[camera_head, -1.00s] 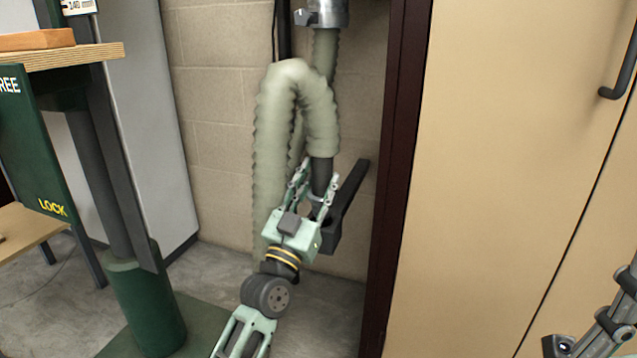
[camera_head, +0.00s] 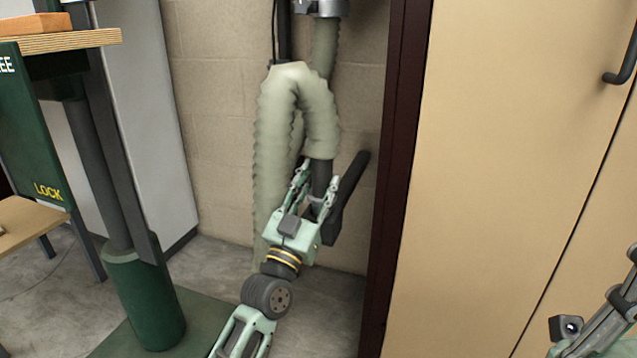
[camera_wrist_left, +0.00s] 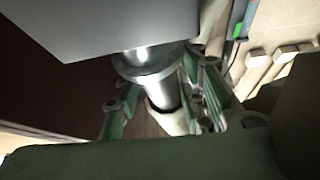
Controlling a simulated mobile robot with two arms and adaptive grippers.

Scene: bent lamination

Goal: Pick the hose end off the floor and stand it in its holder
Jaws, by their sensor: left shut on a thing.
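The pale ribbed hose (camera_head: 270,140) hangs in an upside-down U in front of the block wall. Its dark cuff (camera_head: 322,174) points down from the short right leg. My left gripper (camera_head: 318,186) is shut on this hose end, well above the floor, with a finger on each side of the cuff. A long black slanted piece (camera_head: 347,195) shows just right of the gripper. I cannot tell whether it belongs to the hose end or is the holder. The left wrist view shows a shiny metal pipe with a flange (camera_wrist_left: 150,65) near the fingers.
A metal duct fitting (camera_head: 322,6) is at the top. A dark red post (camera_head: 400,170) and tan cabinet doors (camera_head: 500,150) stand close on the right. A green machine column (camera_head: 145,295) stands on the left. Part of my right arm (camera_head: 605,320) shows at lower right.

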